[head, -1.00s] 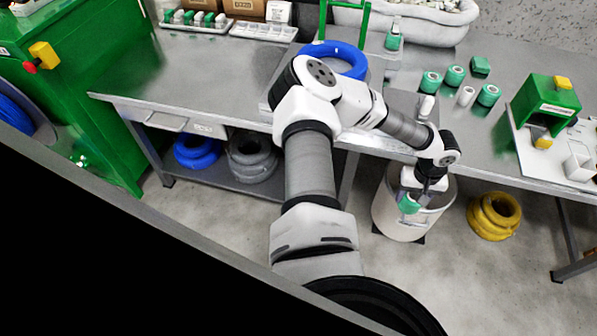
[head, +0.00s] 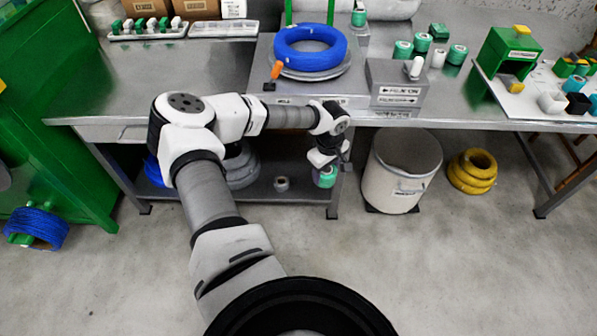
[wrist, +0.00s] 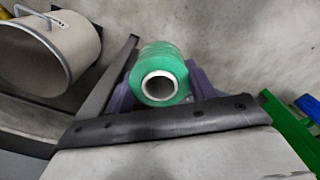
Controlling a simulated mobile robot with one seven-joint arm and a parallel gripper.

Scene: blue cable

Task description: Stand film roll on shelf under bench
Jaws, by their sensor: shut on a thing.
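The film roll is a green roll (head: 325,178) with a white hollow core. My gripper (head: 323,166) is shut on it, at the right end of the low shelf, below the bench top's front edge. In the wrist view the roll (wrist: 160,55) sits between the two fingers, with its open core end facing the camera. The grey shelf (head: 235,194) runs under the bench (head: 205,68). I cannot tell whether the roll touches the shelf.
A grey coil (head: 243,170), a partly hidden blue coil (head: 153,171) and a small grey roll (head: 281,184) are on the shelf. A white bin (head: 398,180) stands right of my gripper, with a yellow coil (head: 472,171) beyond it. More green rolls (head: 403,50) stand on the bench.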

